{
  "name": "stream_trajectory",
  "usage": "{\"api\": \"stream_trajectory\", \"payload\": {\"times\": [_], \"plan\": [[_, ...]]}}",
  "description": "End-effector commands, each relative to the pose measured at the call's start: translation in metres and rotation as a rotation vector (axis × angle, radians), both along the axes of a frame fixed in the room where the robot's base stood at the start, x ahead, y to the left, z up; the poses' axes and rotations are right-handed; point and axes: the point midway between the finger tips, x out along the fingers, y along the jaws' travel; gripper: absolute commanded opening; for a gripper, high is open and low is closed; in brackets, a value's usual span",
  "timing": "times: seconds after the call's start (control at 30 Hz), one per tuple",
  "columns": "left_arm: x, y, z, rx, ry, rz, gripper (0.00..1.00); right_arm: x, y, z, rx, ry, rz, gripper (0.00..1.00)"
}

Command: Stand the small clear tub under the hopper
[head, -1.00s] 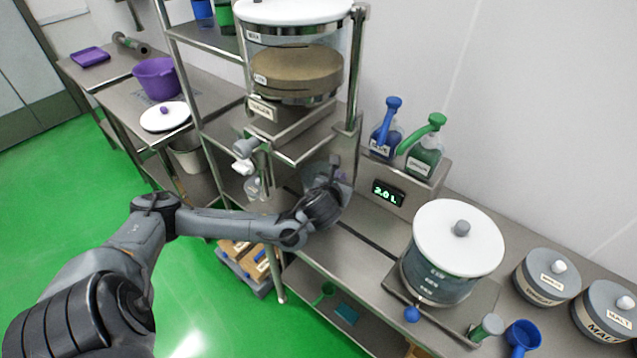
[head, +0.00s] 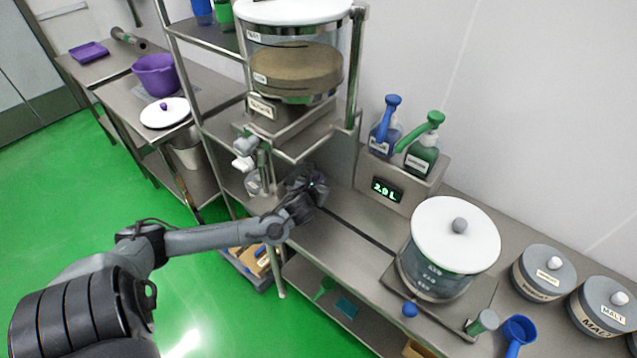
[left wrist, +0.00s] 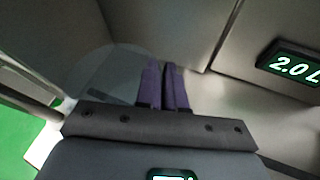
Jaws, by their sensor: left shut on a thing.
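The hopper (head: 295,70) is a large clear drum with a white lid and tan powder inside, mounted on the steel frame above the bench. My left gripper (head: 312,186) is low beneath the hopper's frame, over the bench. In the left wrist view its purple fingers (left wrist: 165,85) are close together at the edge of the small clear tub (left wrist: 100,75), a faint see-through round shape. They are shut on the tub. In the head view the gripper and arm mostly hide the tub, so I cannot tell whether its base touches the bench. My right gripper is not in view.
A dispenser with a 2.0 L display (head: 388,190) and blue and green pump bottles stands right of the gripper. A white-lidded drum (head: 450,250) stands further right. A valve handle (head: 245,147) juts from the frame's left side. Bench between gripper and drum is clear.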

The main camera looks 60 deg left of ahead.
Motion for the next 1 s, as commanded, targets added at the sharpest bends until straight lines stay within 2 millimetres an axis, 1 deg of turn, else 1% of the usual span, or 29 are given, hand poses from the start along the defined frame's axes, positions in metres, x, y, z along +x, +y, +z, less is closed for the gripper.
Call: {"api": "stream_trajectory", "payload": {"times": [0.03, 0.1, 0.4, 0.43, 0.57, 0.6, 0.9, 1.0], "plan": [[0.0005, 0.0005, -0.0050, -0.001, -0.004, 0.003, 0.00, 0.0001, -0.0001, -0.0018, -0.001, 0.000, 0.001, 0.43], [0.0008, 0.0005, -0.0075, 0.001, -0.005, 0.001, 0.00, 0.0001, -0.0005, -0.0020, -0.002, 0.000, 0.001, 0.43], [0.0008, 0.0004, -0.0084, 0.002, -0.004, 0.001, 0.00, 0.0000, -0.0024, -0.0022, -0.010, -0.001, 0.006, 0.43], [0.0003, 0.0001, -0.0098, 0.001, -0.002, 0.001, 0.11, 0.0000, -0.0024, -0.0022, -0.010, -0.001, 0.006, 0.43], [0.0003, 0.0001, -0.0096, 0.001, -0.002, 0.001, 0.31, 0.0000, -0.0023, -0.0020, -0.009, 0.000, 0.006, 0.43], [0.0003, 0.0001, -0.0096, 0.001, -0.002, 0.001, 0.34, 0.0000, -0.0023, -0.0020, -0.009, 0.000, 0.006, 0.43], [0.0002, -0.0001, -0.0083, 0.001, -0.002, 0.001, 0.34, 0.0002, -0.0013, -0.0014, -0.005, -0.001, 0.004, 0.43], [-0.0037, -0.0035, -0.0065, 0.002, 0.000, -0.001, 0.34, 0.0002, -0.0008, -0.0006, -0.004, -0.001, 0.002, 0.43]]}}
